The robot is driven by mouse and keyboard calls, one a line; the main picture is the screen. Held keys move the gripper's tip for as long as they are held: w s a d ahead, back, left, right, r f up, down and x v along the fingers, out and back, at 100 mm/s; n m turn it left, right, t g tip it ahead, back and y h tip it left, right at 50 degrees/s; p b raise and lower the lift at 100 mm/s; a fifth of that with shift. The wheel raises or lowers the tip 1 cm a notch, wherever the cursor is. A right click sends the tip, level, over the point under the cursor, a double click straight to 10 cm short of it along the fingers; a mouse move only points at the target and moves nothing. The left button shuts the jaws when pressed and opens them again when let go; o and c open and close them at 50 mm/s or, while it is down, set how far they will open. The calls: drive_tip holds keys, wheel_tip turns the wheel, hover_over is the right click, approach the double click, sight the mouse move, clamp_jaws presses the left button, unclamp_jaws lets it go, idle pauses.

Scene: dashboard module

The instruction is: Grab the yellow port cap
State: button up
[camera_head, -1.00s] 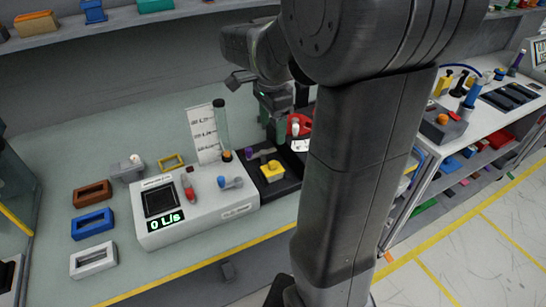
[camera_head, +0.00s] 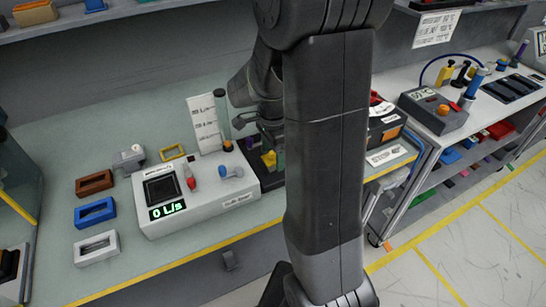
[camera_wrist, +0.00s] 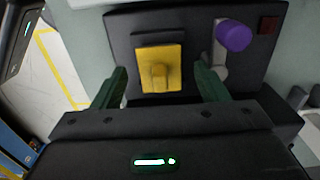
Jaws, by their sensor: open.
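The yellow port cap (camera_wrist: 162,68) is a square plate with a round knob, seated on a black panel (camera_wrist: 118,28). In the head view the cap (camera_head: 269,158) shows only in part, with my gripper and arm over it. My gripper (camera_wrist: 160,88) is open in the wrist view, with one green finger on each side of the cap's lower part. Gaps show between the fingers and the cap. In the head view my gripper (camera_head: 268,135) is over the black panel, largely hidden by my arm.
A purple knob (camera_wrist: 234,36) on a grey stem stands right of the cap, close to the right finger. The grey flow meter box (camera_head: 205,200) stands left of the panel. A clear tube (camera_head: 221,115) and a white card (camera_head: 206,124) rise behind.

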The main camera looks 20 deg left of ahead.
drive_tip(key=shift+c, duration=0.5)
drive_tip(key=c, duration=0.9)
drive_tip(key=shift+c, duration=0.3)
drive_tip(key=shift+r, duration=0.15)
